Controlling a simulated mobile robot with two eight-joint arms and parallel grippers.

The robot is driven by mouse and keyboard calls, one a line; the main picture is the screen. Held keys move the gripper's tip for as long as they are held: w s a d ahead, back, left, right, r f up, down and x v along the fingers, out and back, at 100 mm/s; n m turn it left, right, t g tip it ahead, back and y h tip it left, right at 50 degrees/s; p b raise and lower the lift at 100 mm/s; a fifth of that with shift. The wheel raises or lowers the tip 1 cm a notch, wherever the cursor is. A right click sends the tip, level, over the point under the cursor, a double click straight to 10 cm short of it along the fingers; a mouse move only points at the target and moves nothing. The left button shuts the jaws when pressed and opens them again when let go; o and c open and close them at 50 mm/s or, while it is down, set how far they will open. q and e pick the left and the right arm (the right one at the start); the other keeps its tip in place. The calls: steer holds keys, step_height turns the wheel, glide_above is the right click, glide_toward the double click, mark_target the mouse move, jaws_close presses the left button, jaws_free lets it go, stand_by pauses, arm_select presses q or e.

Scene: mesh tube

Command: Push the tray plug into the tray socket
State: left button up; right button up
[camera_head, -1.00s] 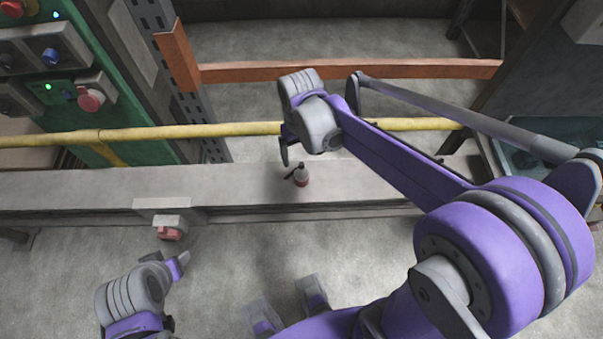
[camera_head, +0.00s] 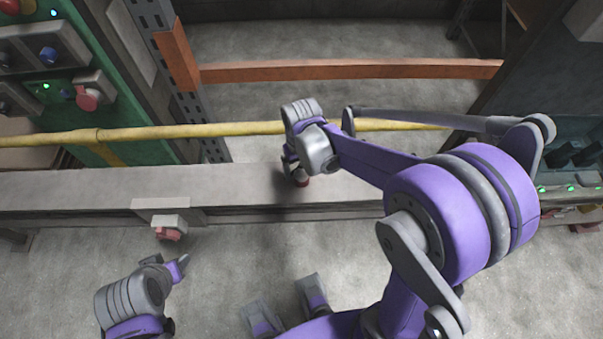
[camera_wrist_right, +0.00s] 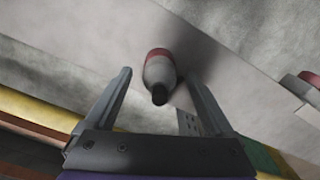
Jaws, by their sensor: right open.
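The tray plug (camera_head: 302,181), a red and grey cylinder with a dark tip, stands on the grey tray. In the right wrist view the plug (camera_wrist_right: 160,70) lies between the finger ends, with gaps on both sides. My right gripper (camera_head: 291,168) is open above it and partly covers it in the head view. The tray socket (camera_head: 168,228), a grey box with a red face, is fixed to the tray's front side, left of the plug. My left gripper (camera_head: 168,262) is open and empty just below the socket in the head view.
The grey tray (camera_head: 90,190) runs across the view and is otherwise clear. A yellow pipe (camera_head: 230,130) runs behind it, with an orange beam (camera_head: 350,70) farther back. A green control panel (camera_head: 80,60) with buttons stands at left. A dark cabinet is at right.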

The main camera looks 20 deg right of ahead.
steer(key=shift+f, duration=1.4)
steer(key=c, duration=1.3)
step_height(320, 180, up, 10)
steer(key=shift+r+p, duration=0.1)
steer(key=shift+p, duration=0.5)
steer(key=shift+c, duration=0.2)
